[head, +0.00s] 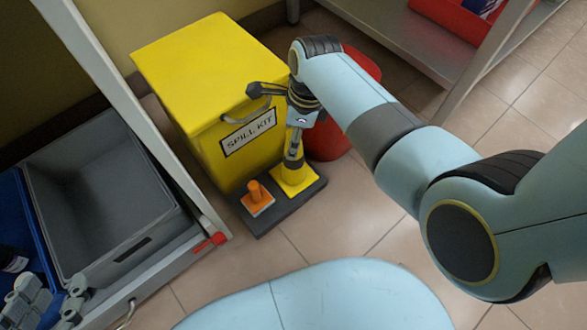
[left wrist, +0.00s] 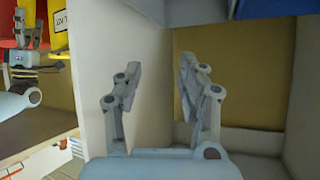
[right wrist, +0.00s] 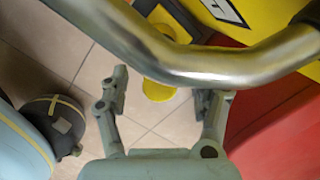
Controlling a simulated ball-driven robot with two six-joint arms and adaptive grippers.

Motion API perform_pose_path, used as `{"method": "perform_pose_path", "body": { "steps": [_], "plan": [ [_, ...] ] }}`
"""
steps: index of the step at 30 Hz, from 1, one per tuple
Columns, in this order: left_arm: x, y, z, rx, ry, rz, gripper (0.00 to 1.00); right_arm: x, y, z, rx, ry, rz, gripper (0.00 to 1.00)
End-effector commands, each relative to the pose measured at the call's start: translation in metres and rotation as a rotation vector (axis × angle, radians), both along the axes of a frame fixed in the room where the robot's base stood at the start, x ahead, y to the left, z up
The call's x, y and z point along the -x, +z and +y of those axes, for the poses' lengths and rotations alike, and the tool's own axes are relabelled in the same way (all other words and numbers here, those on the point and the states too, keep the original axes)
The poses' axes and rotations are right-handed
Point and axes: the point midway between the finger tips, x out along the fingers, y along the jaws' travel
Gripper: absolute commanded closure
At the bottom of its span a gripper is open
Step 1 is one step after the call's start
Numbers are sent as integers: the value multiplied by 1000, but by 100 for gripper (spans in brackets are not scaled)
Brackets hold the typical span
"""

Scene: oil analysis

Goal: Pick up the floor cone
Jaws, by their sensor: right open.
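A yellow piece with a dark band, which looks like the floor cone (head: 295,182), stands on a dark base in front of the yellow bin in the head view. My right arm's end is just above it and hides its upper part. In the right wrist view my right gripper (right wrist: 161,86) is open, with the rounded yellow end (right wrist: 157,93) showing between and beyond its fingers, partly behind a metal bar. Contact cannot be told. My left gripper (head: 50,292) is at the lower left; in the left wrist view (left wrist: 160,65) it is open and empty.
The yellow spill kit bin (head: 185,65) stands close to my right gripper. A metal bar (right wrist: 190,65) crosses right in front of that gripper's camera. An orange piece (head: 258,193) shares the dark base. A grey crate (head: 95,200) is at left. Tiled floor is clear at centre.

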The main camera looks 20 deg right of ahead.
Motion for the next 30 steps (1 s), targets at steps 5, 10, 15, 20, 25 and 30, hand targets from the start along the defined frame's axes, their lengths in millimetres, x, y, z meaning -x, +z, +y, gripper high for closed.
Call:
{"method": "perform_pose_path", "body": {
  "steps": [5,10,15,20,25,30],
  "plan": [
    [-2,5,-2,4,-11,-99,60,0,-11,1,0,-1,2,35],
    [-4,9,-3,4,-14,-125,60,-1,-11,1,0,0,0,35],
    [-4,10,-3,4,-14,-125,60,-1,-10,1,0,0,0,39],
    [-4,10,-3,4,-13,-124,60,-1,-10,1,0,0,0,60],
    [-4,10,-3,4,-13,-124,60,-1,-11,1,0,0,0,82],
    [-4,10,-3,4,-13,-124,60,0,-11,1,0,0,0,100]
  ]
}}
